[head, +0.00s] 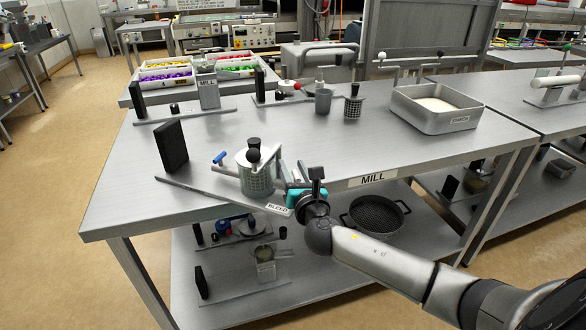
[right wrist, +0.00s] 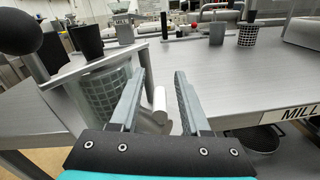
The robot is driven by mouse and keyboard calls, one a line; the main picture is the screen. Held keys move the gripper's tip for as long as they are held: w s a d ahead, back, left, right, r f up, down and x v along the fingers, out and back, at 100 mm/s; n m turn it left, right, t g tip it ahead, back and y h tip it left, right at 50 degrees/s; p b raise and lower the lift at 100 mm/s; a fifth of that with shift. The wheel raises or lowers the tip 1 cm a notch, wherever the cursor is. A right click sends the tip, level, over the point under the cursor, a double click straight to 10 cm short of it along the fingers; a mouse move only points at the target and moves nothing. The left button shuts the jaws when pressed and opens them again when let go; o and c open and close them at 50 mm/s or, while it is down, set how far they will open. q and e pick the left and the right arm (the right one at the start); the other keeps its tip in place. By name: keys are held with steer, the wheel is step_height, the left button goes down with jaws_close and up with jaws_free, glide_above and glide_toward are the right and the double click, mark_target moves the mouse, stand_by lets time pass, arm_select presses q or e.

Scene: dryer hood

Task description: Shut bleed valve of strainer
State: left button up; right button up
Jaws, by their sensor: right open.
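In the right wrist view the strainer (right wrist: 103,97) is at left, beside my fingers. A short white cylindrical handle (right wrist: 160,104) shows between the fingers; it looks like the bleed valve's handle, but its mount is hidden. My right gripper (head: 292,172) is just right of the strainer. In its wrist view the gripper (right wrist: 164,62) is open, with a gap around the handle. My left gripper is out of view.
A metal tray (head: 436,107), a grey cup (head: 323,101) and a perforated cup (head: 353,104) stand farther back. The middle of the tabletop is clear. A lower shelf holds a pan (head: 375,216).

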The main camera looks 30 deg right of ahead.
jaws_close()
stand_by(0.3)
stand_by(0.3)
steer(key=shift+d+m+g+h+p, duration=0.1)
steer(key=shift+m+g+h+p, duration=0.3)
steer(key=shift+m+h+p, duration=0.65)
steer(key=shift+s+d+m+g+h, duration=0.15)
steer(key=shift+m+g+h, duration=0.45)
steer(key=shift+h, duration=0.55)
steer(key=m+g+h, duration=0.2)
steer(key=shift+s+d+h+p, duration=0.15)
steer(key=shift+d+h+p, duration=0.15)
steer(key=shift+p, duration=0.1)
steer(key=shift+s+d+m+g+h, duration=0.1)
steer(key=shift+m+g+h, duration=0.45)
steer(key=shift+g, duration=0.05)
steer(key=shift+s+d+m+g+h, duration=0.1)
steer(key=shift+m+g+h, duration=0.4)
steer(key=shift+g+h, duration=0.1)
